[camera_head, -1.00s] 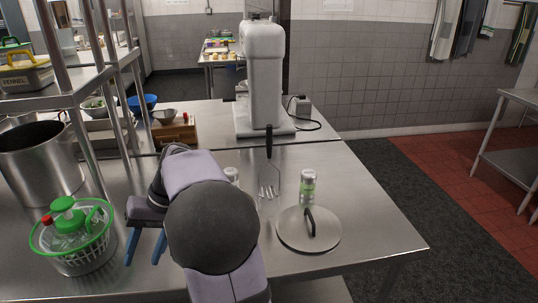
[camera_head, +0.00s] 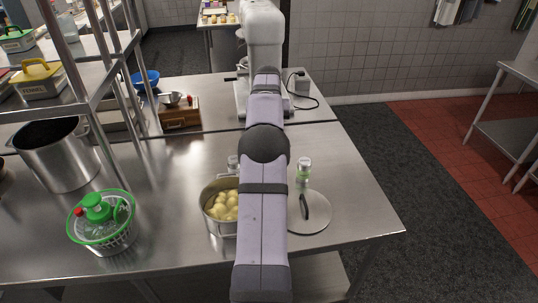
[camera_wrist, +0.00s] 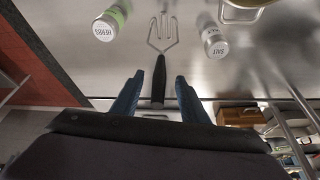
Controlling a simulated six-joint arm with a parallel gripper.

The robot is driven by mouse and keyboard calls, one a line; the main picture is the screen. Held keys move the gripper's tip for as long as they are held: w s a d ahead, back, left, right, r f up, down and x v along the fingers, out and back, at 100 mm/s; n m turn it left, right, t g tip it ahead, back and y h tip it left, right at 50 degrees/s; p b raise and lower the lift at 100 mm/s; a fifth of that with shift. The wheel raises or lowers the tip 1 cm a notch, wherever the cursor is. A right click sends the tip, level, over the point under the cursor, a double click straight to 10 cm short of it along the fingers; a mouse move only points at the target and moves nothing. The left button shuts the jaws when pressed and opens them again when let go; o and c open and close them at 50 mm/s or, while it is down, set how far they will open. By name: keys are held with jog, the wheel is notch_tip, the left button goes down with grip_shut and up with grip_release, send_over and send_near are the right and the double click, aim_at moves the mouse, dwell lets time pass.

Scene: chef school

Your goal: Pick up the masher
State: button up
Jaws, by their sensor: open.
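The masher (camera_wrist: 162,42) has a bent metal wire head and a black handle. In the wrist view it is in the middle, with its handle toward me and its head farther off. My gripper (camera_wrist: 159,76) is open, with one blue finger on each side of the black handle. A gap shows between the handle and each finger; I cannot tell the depth between them. In the head view my arm hides the masher and my gripper.
A herbs jar (camera_head: 304,166) and a salt shaker (camera_wrist: 212,36) flank the masher. A pot of potatoes (camera_head: 207,190) and a round lid (camera_head: 318,222) stand nearer the front. A green salad spinner (camera_head: 98,220) is at left, a mixer (camera_head: 262,22) behind.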

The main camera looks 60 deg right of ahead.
jog(key=shift+p+x, duration=0.55)
jog(key=shift+x, duration=0.65)
jog(key=shift+w+d+f+p, duration=0.15)
jog(key=shift+f+p, duration=0.25)
jog(key=shift+p, duration=0.45)
jog(key=p+x, duration=0.2)
jog(key=shift+d+f, duration=0.25)
jog(key=shift+f, duration=0.05)
jog(key=shift+w+d+f+p, duration=0.2)
jog(key=shift+f+p, duration=0.1)
jog(key=shift+f, duration=0.4)
grip_shut()
